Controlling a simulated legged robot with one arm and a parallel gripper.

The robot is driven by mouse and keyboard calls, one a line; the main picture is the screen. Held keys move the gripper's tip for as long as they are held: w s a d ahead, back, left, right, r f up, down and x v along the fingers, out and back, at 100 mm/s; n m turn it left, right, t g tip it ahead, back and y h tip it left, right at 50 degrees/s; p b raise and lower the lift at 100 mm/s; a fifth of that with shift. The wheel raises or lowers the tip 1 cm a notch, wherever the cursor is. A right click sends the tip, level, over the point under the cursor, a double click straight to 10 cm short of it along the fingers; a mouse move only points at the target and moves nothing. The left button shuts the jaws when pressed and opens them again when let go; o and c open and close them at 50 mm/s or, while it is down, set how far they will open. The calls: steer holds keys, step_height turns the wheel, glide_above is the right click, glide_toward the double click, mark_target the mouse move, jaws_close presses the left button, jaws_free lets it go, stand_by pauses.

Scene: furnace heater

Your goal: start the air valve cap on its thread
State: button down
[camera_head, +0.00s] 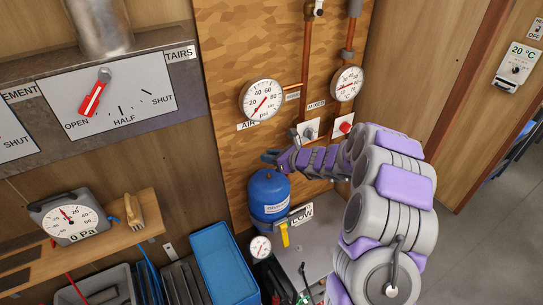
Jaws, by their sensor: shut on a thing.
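My gripper (269,157) reaches in from the right, just above the top of the blue tank (268,198). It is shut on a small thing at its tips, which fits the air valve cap. The cap itself is too small and too hidden by the fingers to make out. The valve thread is not visible either, so I cannot tell whether cap and thread touch. The blue tank stands upright against the wooden panel, with a pale label on its front.
The AIR gauge (263,100) and a second gauge (347,83) sit above my arm on copper pipework. A yellow handle (285,234) and a small gauge (260,247) are below the tank. A shelf (110,245) with a pressure meter (68,216) is at left. Floor is clear at right.

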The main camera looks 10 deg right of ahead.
mark_target(268, 174)
steer(key=f, duration=0.1)
steer(key=a+f+b, duration=0.1)
steer(key=f+b, duration=0.1)
steer(key=shift+a+f, duration=0.15)
steer(key=shift+a, duration=0.1)
steer(key=shift+d+f+b, duration=0.25)
steer(key=shift+f+b, duration=0.05)
steer(key=shift+f, duration=0.2)
steer(key=shift+d+f, duration=0.3)
steer(key=shift+d, duration=0.1)
steer(key=shift+a, duration=0.15)
steer(key=shift+a, duration=0.3)
steer(key=shift+d, duration=0.1)
steer(key=shift+s+d, duration=0.1)
steer(key=shift+d, duration=0.35)
steer(key=shift+a, duration=0.45)
